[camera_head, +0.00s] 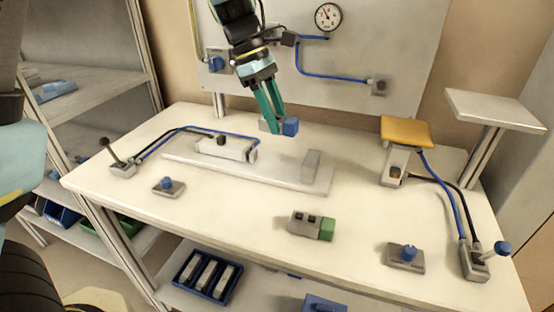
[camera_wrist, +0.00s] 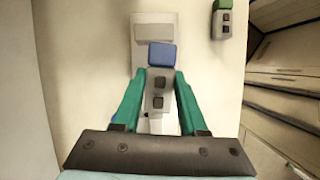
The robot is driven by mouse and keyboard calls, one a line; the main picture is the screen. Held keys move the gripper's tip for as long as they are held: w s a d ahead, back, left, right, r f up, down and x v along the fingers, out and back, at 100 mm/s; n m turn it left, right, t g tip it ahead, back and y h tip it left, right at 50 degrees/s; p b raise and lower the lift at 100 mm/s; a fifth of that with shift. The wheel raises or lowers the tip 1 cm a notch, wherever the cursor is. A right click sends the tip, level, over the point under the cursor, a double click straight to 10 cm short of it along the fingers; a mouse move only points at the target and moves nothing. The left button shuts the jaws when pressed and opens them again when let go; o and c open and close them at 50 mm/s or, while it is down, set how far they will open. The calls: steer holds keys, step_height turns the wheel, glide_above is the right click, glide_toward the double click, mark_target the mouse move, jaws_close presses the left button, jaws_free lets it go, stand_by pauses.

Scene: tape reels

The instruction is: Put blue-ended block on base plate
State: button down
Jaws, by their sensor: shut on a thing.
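The blue-ended block (camera_head: 290,127) is a grey block with a blue end and dark buttons on top. My gripper (camera_head: 274,130) is shut on it, with the green fingers pointing down. In the wrist view, the block's blue end (camera_wrist: 162,55) points away from my gripper (camera_wrist: 159,75), with a finger on either side of its grey body. The base plate (camera_head: 275,178) is a long pale slab on the table. The block is held above it, apart from it. A grey upright stop (camera_head: 311,165) stands at the plate's right end, and a grey fixture (camera_head: 225,148) stands on its left part.
A green-ended block (camera_head: 310,224) lies at the table's front. Blue-knobbed units (camera_head: 168,187) (camera_head: 406,255) and a lever (camera_head: 118,160) stand around. A yellow-topped stand (camera_head: 407,131) is at the right. A panel with a gauge (camera_head: 328,16) rises behind the table (camera_head: 240,225).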

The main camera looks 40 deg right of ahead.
mark_target(283, 168)
steer(key=shift+w+d+n, duration=0.1)
steer(key=shift+d+n, duration=0.05)
steer(key=shift+n, duration=0.35)
step_height(283, 168, down, 10)
steer(key=shift+r+p, duration=0.1)
steer(key=shift+p, duration=0.65)
steer(key=shift+c, duration=2.2)
jaws_free()
steer(key=shift+f, duration=0.2)
steer(key=shift+d, duration=0.1)
steer(key=b+v, duration=0.1)
steer(key=v, duration=1.1)
steer(key=shift+r, duration=0.15)
steer(key=shift+a, duration=0.25)
